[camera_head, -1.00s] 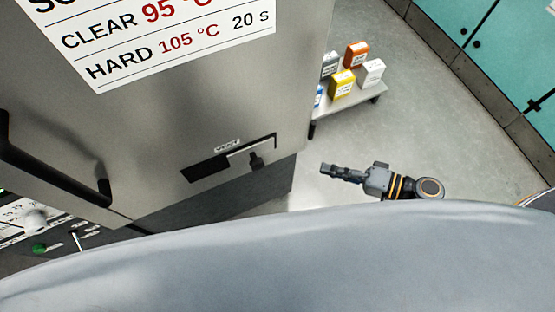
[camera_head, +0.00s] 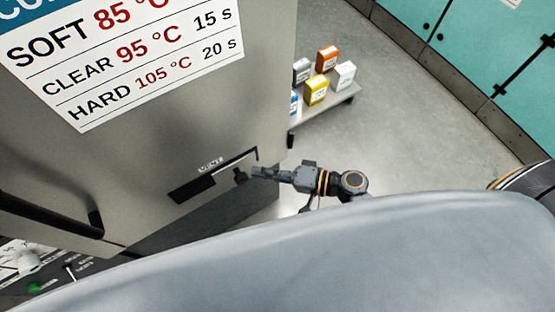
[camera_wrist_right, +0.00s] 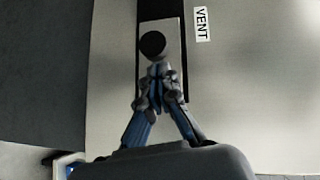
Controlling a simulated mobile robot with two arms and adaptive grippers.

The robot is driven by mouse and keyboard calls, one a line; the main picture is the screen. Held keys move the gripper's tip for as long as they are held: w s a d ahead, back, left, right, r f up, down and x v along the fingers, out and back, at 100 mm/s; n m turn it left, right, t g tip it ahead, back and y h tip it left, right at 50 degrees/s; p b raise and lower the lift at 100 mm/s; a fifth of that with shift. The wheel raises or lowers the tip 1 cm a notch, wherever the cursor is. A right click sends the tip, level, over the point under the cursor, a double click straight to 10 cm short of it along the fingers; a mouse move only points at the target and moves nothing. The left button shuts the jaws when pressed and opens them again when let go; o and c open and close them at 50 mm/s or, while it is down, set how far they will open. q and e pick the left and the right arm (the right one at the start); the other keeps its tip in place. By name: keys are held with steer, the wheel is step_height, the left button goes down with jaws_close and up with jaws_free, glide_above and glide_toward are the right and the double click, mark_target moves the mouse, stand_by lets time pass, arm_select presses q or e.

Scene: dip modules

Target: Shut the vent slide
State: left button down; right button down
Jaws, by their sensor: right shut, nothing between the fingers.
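The vent slide is a pale metal plate (camera_head: 228,170) at the right part of a dark slot (camera_head: 192,189) in the steel cabinet front, under a VENT label (camera_head: 210,163). The left part of the slot is open and dark. A dark knob (camera_head: 240,177) stands out from the plate. My right gripper (camera_head: 256,172) is shut and empty, its tips just right of the knob. In the right wrist view the fingertips (camera_wrist_right: 158,72) are right by the round knob (camera_wrist_right: 152,44) on the plate (camera_wrist_right: 174,38); I cannot tell whether they touch. My left gripper is out of view.
A low shelf (camera_head: 325,109) with several small boxes, one of them yellow (camera_head: 317,90), stands behind the cabinet's right edge. A bar handle (camera_head: 50,216) sticks out at the cabinet's left. Open floor lies to the right, before teal cupboards (camera_head: 470,50).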

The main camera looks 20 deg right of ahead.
steer(key=shift+a+f, duration=0.1)
steer(key=shift+a, duration=0.2)
steer(key=shift+s, duration=0.1)
steer(key=s+a+b, duration=0.1)
steer(key=s+a, duration=0.1)
steer(key=a, duration=0.8)
steer(key=shift+s+a+b, duration=0.15)
steer(key=shift+s+b, duration=0.15)
steer(key=shift+s, duration=0.1)
steer(key=shift+a, duration=0.1)
